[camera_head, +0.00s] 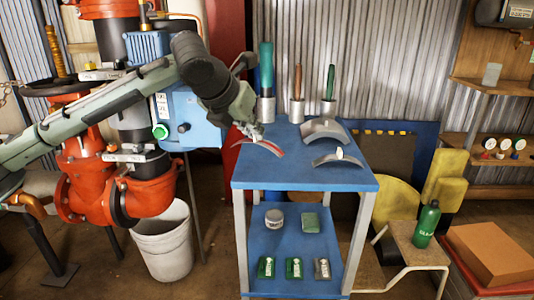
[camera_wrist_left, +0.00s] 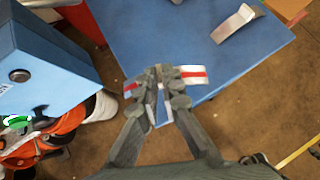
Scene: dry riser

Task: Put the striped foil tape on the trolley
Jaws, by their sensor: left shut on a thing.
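The striped foil tape (camera_head: 273,150) is a curved silver strip with a red stripe; it also shows in the left wrist view (camera_wrist_left: 192,75). My left gripper (camera_head: 256,137) is shut on its middle, and the fingers (camera_wrist_left: 162,80) hide that part. The strip is at the left side of the blue trolley's top (camera_head: 355,178), near the edge. I cannot tell whether it touches the surface. The trolley top also shows in the wrist view (camera_wrist_left: 160,30). My right gripper is not in view.
Two curved grey pieces (camera_head: 325,131) (camera_head: 337,158) lie on the trolley top's right side. Holders with coloured-handled tools (camera_head: 266,75) stand at its back. A blue box (camera_head: 190,120) and red pipework (camera_head: 150,190) are left of the trolley. The top's front middle is clear.

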